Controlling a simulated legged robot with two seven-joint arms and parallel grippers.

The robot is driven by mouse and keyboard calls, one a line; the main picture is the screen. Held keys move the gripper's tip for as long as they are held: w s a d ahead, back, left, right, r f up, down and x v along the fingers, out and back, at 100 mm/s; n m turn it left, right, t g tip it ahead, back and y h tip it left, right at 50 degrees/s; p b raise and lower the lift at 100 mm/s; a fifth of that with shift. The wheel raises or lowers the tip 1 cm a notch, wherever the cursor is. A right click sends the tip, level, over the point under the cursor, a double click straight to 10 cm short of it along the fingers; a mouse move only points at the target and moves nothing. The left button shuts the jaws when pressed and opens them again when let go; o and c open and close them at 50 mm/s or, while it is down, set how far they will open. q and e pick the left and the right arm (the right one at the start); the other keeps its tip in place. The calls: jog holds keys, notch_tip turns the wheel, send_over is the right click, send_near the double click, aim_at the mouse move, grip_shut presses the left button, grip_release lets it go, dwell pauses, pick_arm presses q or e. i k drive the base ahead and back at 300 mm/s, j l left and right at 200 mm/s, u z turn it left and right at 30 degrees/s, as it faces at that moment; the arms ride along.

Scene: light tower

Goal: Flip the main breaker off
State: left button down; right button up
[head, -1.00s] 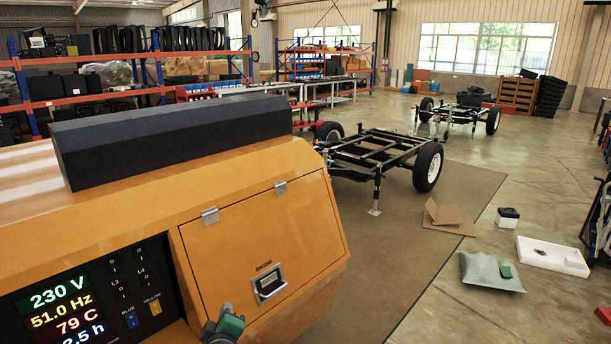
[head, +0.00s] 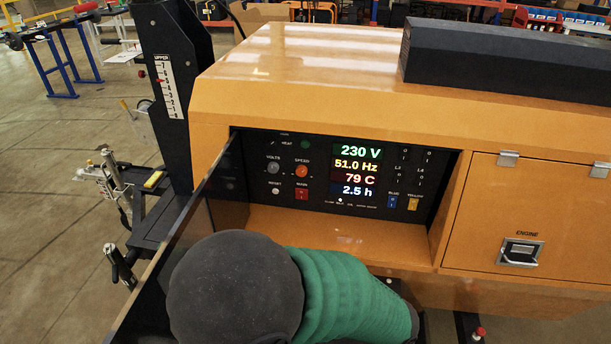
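The main breaker (head: 301,194) is a small red switch labelled MAIN on the black control panel (head: 320,215), low and left of the lit display (head: 357,171). The display reads 230 V, 51.0 Hz, 79 C and 2.5 h. The breaker's exact switch position is too small to tell. A green and dark grey part of my own arm fills the bottom middle, in front of the panel recess. No gripper fingers show in the head view.
The orange housing (head: 330,85) surrounds the recessed panel. An opened dark door (head: 180,250) stands at the recess's left. The closed engine door (head: 530,220) with its latch is at right. A black mast (head: 172,80) with a scale rises at left. Open floor lies far left.

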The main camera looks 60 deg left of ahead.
aim_at(300, 193)
jog(key=k+l+u, duration=0.1)
jog(key=l+u, duration=0.2)
jog(key=u, duration=0.15)
jog(key=k+l+u, duration=0.15)
jog(key=u, duration=0.25)
jog(key=k+l+u, duration=0.15)
jog(key=l+u, duration=0.3)
jog(key=i+j+u, duration=0.2)
jog(key=u, duration=0.2)
jog(key=i+u, duration=0.25)
jog(key=u, duration=0.2)
